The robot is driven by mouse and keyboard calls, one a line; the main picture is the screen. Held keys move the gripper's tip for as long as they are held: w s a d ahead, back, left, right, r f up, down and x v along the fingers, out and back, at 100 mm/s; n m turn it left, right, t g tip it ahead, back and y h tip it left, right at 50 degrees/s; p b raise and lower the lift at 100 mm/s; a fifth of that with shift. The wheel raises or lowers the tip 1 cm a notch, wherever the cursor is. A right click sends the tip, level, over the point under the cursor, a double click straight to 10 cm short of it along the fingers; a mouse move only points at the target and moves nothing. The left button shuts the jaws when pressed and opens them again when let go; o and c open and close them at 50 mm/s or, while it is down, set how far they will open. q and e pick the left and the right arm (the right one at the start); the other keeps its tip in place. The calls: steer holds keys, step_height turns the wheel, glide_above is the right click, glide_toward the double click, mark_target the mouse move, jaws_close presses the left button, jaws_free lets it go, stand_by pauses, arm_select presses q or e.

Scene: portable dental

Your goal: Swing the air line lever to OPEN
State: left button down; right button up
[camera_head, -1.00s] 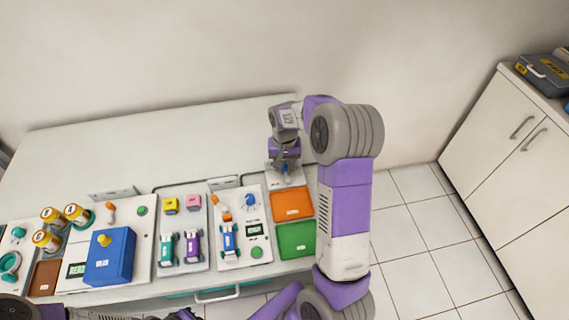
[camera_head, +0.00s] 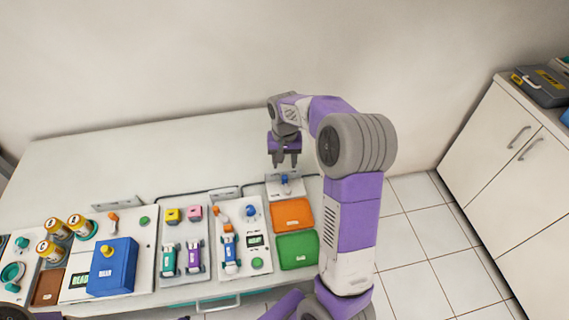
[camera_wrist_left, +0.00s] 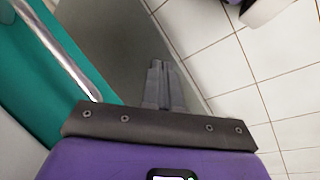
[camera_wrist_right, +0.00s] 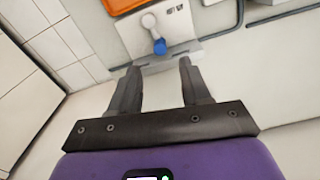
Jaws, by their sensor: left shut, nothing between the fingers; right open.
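The air line lever has a blue handle (camera_head: 285,179) on a small white plate (camera_head: 273,191) at the back right of the bench. In the right wrist view the blue tip (camera_wrist_right: 160,47) hangs below a round white pivot (camera_wrist_right: 149,21) on the plate. Small marks beside it are too small to read. My right gripper (camera_head: 284,164) is open and empty, just behind and above the plate, pointing down. In its wrist view the fingers (camera_wrist_right: 159,66) stand apart, short of the lever. My left gripper (camera_wrist_left: 160,64) is shut and empty, beside the bench's front edge above the floor.
An orange tray (camera_head: 292,214) and a green tray (camera_head: 298,250) lie in front of the plate. A grey line (camera_head: 180,191) runs along the back. The bench behind is clear.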

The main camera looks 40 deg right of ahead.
steer(key=shift+c, duration=1.3)
steer(key=a+n+p, duration=0.1)
steer(key=w+a+n+g+p, duration=0.1)
steer(key=a+n+p, duration=0.1)
steer(key=a+n+h+p, duration=0.1)
steer(key=p, duration=0.1)
steer(key=shift+w+a+f+n+g, duration=0.2)
steer(key=shift+w+f+n+g, duration=0.1)
steer(key=shift+f+n, duration=0.1)
jaws_close()
steer(key=n+h+p, duration=0.8)
steer(key=n+p, duration=0.6)
steer(key=n, duration=0.5)
glide_toward(282, 182)
steer(key=f, duration=0.1)
steer(key=f+p, duration=0.1)
steer(key=f, duration=0.1)
steer(key=shift+s+d+f, duration=0.1)
steer(key=shift+d+f, duration=0.1)
steer(key=shift+f, duration=0.05)
steer(key=d, duration=0.2)
steer(key=shift+s+d+r+p, duration=0.15)
steer(key=shift+d+p, duration=0.1)
steer(key=shift+p, duration=0.1)
steer(key=shift+d, duration=0.6)
